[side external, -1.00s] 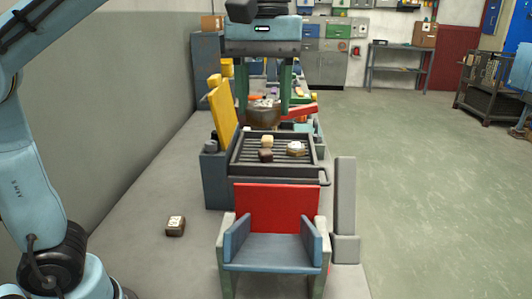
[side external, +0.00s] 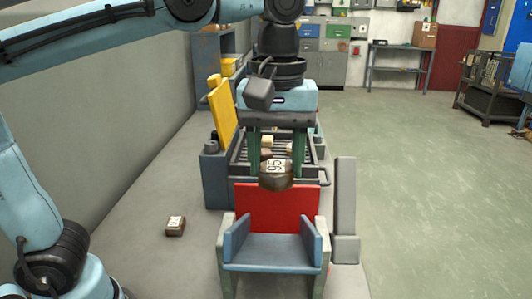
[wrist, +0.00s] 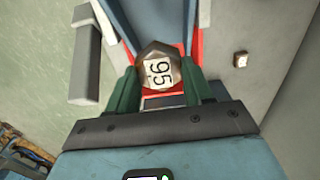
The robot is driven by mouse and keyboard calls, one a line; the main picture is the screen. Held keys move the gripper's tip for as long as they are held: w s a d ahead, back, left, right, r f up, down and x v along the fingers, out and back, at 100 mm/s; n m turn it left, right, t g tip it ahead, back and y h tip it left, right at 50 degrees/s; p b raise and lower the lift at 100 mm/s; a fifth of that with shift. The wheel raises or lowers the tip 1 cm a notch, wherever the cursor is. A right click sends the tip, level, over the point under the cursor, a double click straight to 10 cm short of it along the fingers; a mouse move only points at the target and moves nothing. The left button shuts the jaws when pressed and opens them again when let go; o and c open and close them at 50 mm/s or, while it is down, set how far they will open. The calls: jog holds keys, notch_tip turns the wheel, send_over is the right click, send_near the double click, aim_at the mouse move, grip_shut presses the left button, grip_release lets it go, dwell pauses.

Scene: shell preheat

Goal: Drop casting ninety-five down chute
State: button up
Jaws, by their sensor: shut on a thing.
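The brown casting (side external: 276,175) carries a white label reading 95, which also shows in the wrist view (wrist: 160,73). My gripper (side external: 277,160) is shut on it, with a green finger at each side. It holds the casting in front of the grate and just above the red back plate of the chute. The chute (side external: 272,252) has a blue-grey floor and side walls with a red back plate (side external: 277,205). In the wrist view the chute (wrist: 161,22) lies beyond the casting. The casting hides part of the grate.
A dark slatted grate (side external: 236,172) with small pieces on it stands behind the chute. A yellow panel (side external: 222,113) stands upright at its left. A small labelled brown block (side external: 175,226) lies on the grey table at left. A grey post (side external: 345,200) stands right of the chute.

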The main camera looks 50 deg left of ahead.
aim_at(275, 187)
jog(key=shift+f, duration=3.15)
jog(key=o, duration=1.2)
jog(key=shift+c, duration=0.2)
notch_tip(275, 187, up, 12)
jog(key=shift+r, duration=0.1)
notch_tip(275, 187, down, 12)
jog(key=shift+r, duration=0.65)
